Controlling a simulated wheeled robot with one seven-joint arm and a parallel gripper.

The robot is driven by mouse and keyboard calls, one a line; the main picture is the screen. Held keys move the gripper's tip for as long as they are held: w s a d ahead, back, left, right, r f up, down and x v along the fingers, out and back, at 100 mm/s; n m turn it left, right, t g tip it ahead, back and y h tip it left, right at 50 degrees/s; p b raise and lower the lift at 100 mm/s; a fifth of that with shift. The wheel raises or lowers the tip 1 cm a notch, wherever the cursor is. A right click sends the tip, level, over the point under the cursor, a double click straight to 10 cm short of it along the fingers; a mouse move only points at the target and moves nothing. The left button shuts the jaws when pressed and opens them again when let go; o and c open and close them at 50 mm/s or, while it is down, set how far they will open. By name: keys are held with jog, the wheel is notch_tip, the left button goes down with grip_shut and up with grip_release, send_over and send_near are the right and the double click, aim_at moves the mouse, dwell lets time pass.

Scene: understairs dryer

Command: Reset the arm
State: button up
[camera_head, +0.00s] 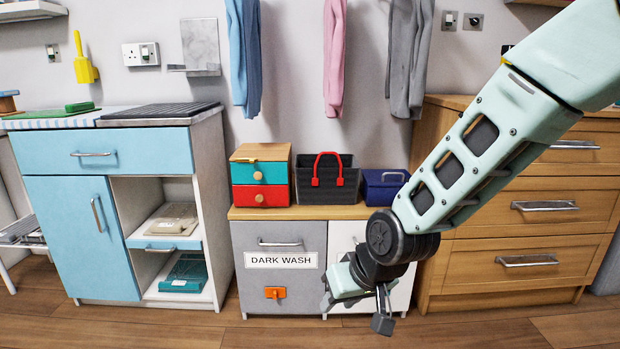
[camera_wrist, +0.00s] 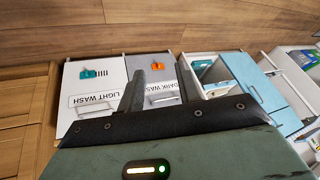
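My arm (camera_head: 470,150), mint green with dark joints, reaches down from the upper right of the head view. It is bent at a dark elbow-like joint (camera_head: 390,238). My gripper (camera_head: 378,312) hangs low in front of the white cabinet door, apart from it as far as I can tell. In the wrist view my gripper (camera_wrist: 160,68) shows two dark fingers standing apart with nothing between them. The far finger is partly hidden in the head view.
The grey DARK WASH door (camera_head: 279,275) and the LIGHT WASH door (camera_wrist: 92,105) lie beyond my gripper. A wooden drawer unit (camera_head: 530,220) stands right, close behind my arm. A blue cabinet (camera_head: 85,235) stands left. The wooden floor (camera_head: 190,332) in front is clear.

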jog(key=s+d+r+n+g+h+p, duration=0.1)
jog(key=s+d+r, duration=0.2)
jog(key=s, duration=0.5)
jog(key=s+d+r+n+g+h, duration=0.1)
jog(key=s+d+r+n+g, duration=0.15)
jog(key=s, duration=0.55)
jog(key=s+d+r+g+h+p, duration=0.1)
jog(key=s+d+r, duration=0.25)
jog(key=s, duration=0.45)
notch_tip(320, 180, up, 37)
jog(key=p, duration=3.7)
jog(key=shift+w+a+p, duration=0.15)
jog(key=shift+a+p, duration=0.05)
jog(key=shift+p, duration=0.15)
jog(key=shift+d+t, duration=0.1)
jog(key=shift+t, duration=0.15)
